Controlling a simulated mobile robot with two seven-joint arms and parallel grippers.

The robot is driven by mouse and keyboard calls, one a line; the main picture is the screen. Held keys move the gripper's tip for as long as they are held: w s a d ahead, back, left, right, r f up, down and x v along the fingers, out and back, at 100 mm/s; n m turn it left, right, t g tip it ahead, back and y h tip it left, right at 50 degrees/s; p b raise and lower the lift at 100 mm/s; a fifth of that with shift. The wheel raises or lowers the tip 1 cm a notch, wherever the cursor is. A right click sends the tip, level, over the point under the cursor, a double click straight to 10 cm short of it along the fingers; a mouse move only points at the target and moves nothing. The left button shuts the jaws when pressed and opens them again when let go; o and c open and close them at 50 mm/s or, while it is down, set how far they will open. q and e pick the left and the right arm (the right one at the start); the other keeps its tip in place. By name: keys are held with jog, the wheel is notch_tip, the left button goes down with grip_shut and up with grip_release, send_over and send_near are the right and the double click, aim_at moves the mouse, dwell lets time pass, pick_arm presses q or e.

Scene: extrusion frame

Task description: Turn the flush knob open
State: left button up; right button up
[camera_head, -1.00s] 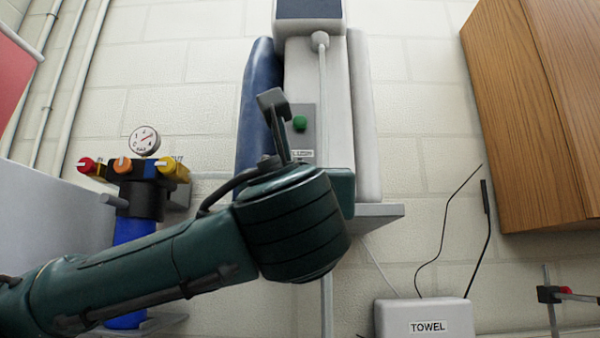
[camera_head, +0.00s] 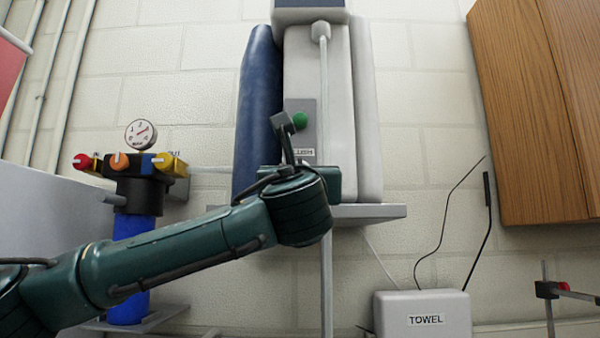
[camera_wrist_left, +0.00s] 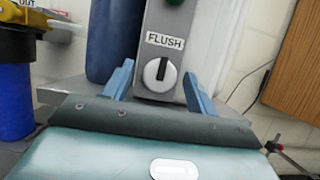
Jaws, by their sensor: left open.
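The flush knob (camera_wrist_left: 160,75) is a round white dial with a dark upright bar, under a FLUSH label (camera_wrist_left: 165,41) on a grey panel (camera_wrist_left: 181,25) in the left wrist view. My left gripper (camera_wrist_left: 158,82) is open, with one blue finger on each side of the knob in that view. I cannot tell whether the fingers touch it or how far off they are. In the head view my left gripper (camera_head: 284,138) is in front of the panel's lower part and hides the knob. My right gripper is in neither view.
A green button (camera_head: 299,120) sits above the label. A blue cylinder (camera_head: 257,90) and white housings (camera_head: 341,100) flank the panel, above a grey shelf (camera_head: 370,212). A gauge with coloured valves (camera_head: 140,135) is left; a towel box (camera_head: 425,312) and wooden cabinet (camera_head: 530,120) are right.

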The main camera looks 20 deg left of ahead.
pick_arm(q)
jog(key=c, duration=1)
